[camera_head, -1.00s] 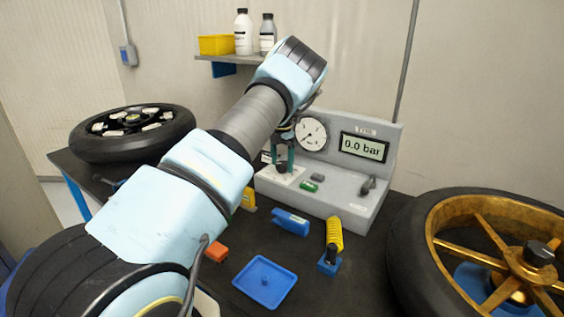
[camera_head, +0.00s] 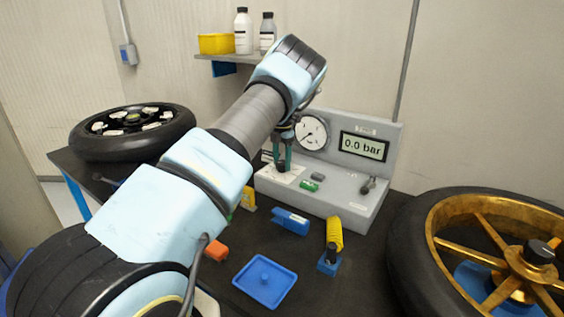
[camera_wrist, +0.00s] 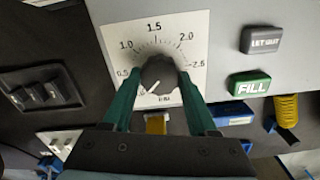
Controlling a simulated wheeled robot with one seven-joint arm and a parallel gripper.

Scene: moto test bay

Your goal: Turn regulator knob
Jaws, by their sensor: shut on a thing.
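The dark round regulator knob (camera_wrist: 158,70) sits at the centre of a white dial plate (camera_wrist: 196,27) marked from 0.5 to 2.5. A white pointer mark shows at its lower left, below the 0.5 mark. My gripper (camera_wrist: 160,77) has its green fingers shut on the knob, one on each side. In the head view my gripper (camera_head: 282,163) reaches down to the knob on the grey test unit (camera_head: 343,205). The display (camera_head: 363,147) reads 0.0 bar. The round gauge (camera_head: 311,133) stands left of it, its needle toward the lower left.
The green FILL button (camera_wrist: 250,84) and grey LET OUT button (camera_wrist: 262,40) lie right of the dial. A small lever (camera_head: 369,184) is on the unit's right. A blue tray (camera_head: 265,281), a yellow coiled hose (camera_head: 335,234) and wheels (camera_head: 132,131) (camera_head: 490,250) occupy the bench.

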